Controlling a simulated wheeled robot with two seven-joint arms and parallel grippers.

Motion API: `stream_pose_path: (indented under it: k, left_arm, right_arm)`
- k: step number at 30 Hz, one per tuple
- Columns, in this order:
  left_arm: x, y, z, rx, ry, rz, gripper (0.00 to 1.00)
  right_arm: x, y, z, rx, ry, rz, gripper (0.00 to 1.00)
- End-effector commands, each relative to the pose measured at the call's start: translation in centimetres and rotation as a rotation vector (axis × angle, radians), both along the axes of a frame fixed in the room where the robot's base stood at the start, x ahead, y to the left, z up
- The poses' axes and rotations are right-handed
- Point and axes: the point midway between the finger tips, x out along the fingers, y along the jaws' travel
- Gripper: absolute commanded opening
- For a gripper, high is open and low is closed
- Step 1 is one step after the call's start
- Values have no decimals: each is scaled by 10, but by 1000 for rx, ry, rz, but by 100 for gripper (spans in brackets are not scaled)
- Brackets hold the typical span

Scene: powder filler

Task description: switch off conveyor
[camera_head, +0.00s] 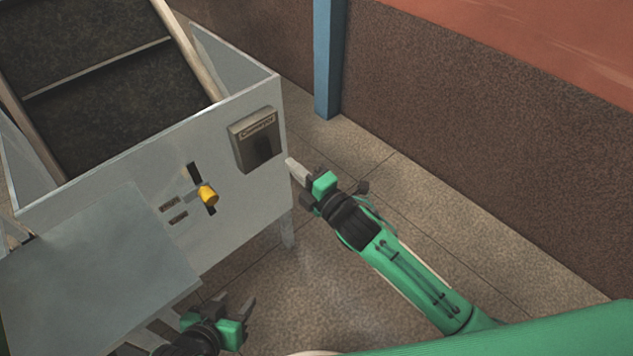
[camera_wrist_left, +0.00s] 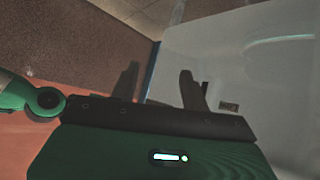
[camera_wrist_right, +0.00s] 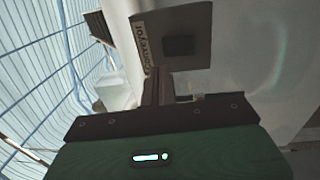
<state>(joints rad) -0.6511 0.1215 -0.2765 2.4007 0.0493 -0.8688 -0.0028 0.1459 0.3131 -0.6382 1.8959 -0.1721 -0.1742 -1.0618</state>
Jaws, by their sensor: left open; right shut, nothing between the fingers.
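The conveyor switch box (camera_head: 256,139) is a grey box labelled "Conveyor" on the upper right of the machine's front panel, with a dark square knob (camera_head: 263,150). In the right wrist view the box (camera_wrist_right: 193,25) and its dark knob (camera_wrist_right: 179,46) are just beyond the fingertips. My right gripper (camera_head: 291,165) is shut and empty, its fingers pointing at the panel's right edge, close to the box. I cannot tell whether it touches. My left gripper (camera_head: 234,306) is open and empty, low in front of the panel. Its two separate fingers also show in the left wrist view (camera_wrist_left: 158,88).
A yellow knob (camera_head: 208,195) on a black slot sits mid-panel, beside small labels. A sloped metal plate (camera_head: 95,265) projects at the left. A blue post (camera_head: 328,60) and a brown wall (camera_head: 460,110) stand behind. The floor on the right is clear.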

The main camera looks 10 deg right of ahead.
Motion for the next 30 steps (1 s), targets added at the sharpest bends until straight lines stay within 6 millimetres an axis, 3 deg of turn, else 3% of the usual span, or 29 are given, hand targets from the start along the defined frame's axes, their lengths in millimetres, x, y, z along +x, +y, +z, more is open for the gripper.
stream_pose_path:
  k: [6,12,30]
  left_arm:
    - [-4,11,2,36,63,10,46]
    - [-6,15,1,49,88,14,46]
    - [-7,16,1,51,92,15,46]
  right_arm:
    - [-34,-25,6,-2,1,0,0]
    - [-48,-35,8,-2,0,-1,0]
    - [-50,-36,9,-1,-1,-1,0]
